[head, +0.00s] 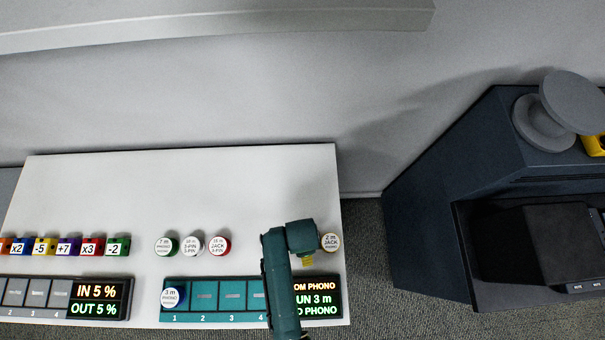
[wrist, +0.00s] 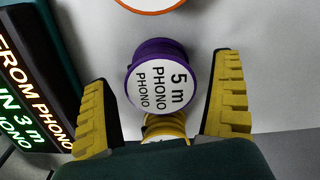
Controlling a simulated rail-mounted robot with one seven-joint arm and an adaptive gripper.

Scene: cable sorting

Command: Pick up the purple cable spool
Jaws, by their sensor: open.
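The purple cable spool (wrist: 159,79) shows in the wrist view, with a white round label reading "5 m PHONO PHONO". It lies between the yellow fingers of my gripper (wrist: 160,108), toward their tips, with a gap on each side. My gripper is open and holds nothing. In the head view my arm (head: 284,270) covers the spot, and the purple spool is hidden there.
A yellow spool (wrist: 165,127) is just below the purple one in the wrist view; an orange-rimmed spool (wrist: 150,4) is above.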

